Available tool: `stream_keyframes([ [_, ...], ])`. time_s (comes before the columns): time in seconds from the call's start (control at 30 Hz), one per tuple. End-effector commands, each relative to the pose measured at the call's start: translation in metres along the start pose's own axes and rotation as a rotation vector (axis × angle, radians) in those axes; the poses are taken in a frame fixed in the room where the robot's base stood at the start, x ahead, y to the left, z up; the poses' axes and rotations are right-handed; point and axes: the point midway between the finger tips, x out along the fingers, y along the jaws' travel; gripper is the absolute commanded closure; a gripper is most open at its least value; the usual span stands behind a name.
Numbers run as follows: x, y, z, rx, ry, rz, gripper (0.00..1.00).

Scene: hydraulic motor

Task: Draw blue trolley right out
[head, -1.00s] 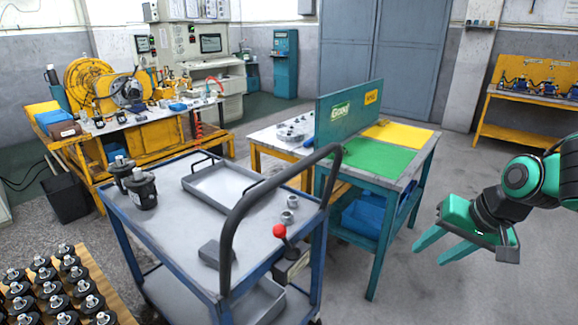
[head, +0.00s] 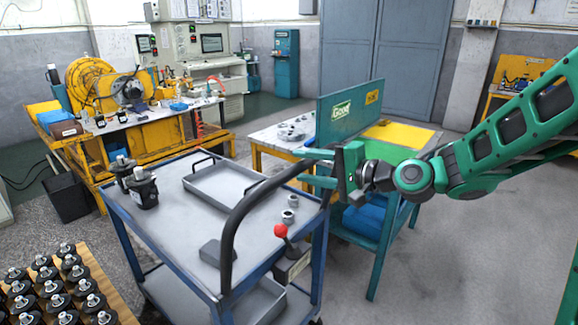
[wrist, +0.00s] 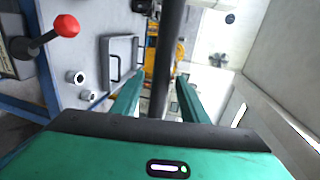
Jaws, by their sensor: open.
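The blue trolley (head: 262,243) stands in the middle foreground of the head view, with a grey top and a dark curved push handle (head: 238,220) along its right side. My gripper (head: 312,168) is at the upper right end of that handle. In the wrist view my gripper (wrist: 157,95) has its two green fingers apart, with the dark handle bar (wrist: 168,50) running between them. I cannot tell whether either finger touches the bar.
On the trolley are a grey tray (head: 222,186), black motors (head: 143,190), small metal rings (head: 288,215) and a red-knobbed lever (head: 281,231). A blue-framed table (head: 373,250) stands close on the right. A pallet of motors (head: 120,305) lies at lower left. Floor is free at lower right.

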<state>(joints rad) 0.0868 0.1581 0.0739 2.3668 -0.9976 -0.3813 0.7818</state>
Motion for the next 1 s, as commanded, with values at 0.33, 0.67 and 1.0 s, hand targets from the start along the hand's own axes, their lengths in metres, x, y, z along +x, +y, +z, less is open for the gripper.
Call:
stream_keyframes([
  [0.33, 0.047, 0.001, 0.0, -0.001, -0.001, 0.002, 0.6],
  [0.67, 0.054, 0.0, 0.0, -0.002, 0.001, 0.001, 0.6],
  [1.0, 0.054, 0.001, 0.0, -0.002, 0.001, 0.002, 1.0],
])
